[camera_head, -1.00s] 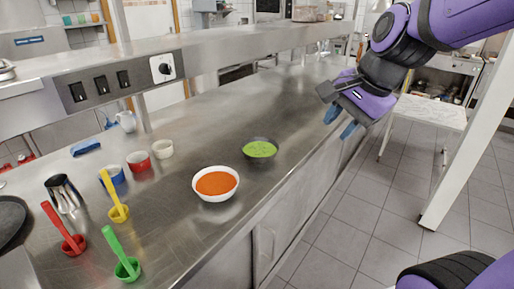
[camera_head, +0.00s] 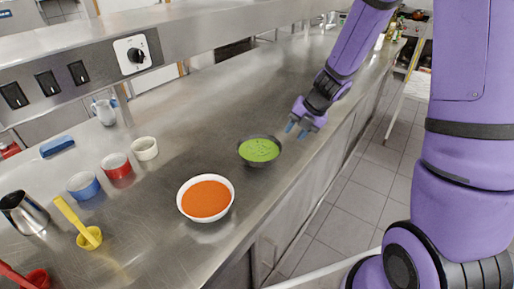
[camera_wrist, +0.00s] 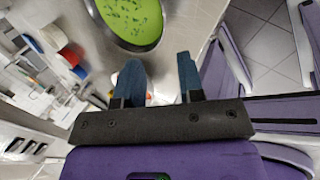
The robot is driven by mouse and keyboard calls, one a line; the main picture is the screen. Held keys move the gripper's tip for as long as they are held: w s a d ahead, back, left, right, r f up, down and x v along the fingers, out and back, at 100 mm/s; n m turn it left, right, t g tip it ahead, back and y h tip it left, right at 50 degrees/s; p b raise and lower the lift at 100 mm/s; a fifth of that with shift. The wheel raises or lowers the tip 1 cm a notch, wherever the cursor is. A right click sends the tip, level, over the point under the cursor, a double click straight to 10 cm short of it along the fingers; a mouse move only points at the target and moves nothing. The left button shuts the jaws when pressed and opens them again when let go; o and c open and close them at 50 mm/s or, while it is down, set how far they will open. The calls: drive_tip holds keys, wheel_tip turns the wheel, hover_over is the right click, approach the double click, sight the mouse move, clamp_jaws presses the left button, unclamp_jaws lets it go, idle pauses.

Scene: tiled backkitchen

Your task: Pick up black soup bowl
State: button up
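The black soup bowl (camera_head: 260,163) holds green soup and stands upright on the steel counter, near its front edge. My gripper (camera_head: 298,129) is to the right of and just beyond the bowl, above the counter, apart from it. In the wrist view the bowl (camera_wrist: 154,47) lies ahead of the fingertips, cut off by the top edge. The two blue fingers of my gripper (camera_wrist: 158,72) are spread with nothing between them.
A white bowl of orange soup (camera_head: 180,196) stands left of the black bowl. The counter (camera_head: 200,110) behind the bowls is clear.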

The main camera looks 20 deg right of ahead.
sight(259, 153)
drive_tip(key=shift+m, duration=0.3)
drive_tip(key=shift+d+x, duration=0.15)
drive_tip(key=shift+x, duration=2.65)
drive_tip(key=shift+d+x, duration=0.2)
drive_tip(key=shift+x, duration=2.65)
drive_tip(key=shift+w+f, duration=0.1)
clamp_jaws()
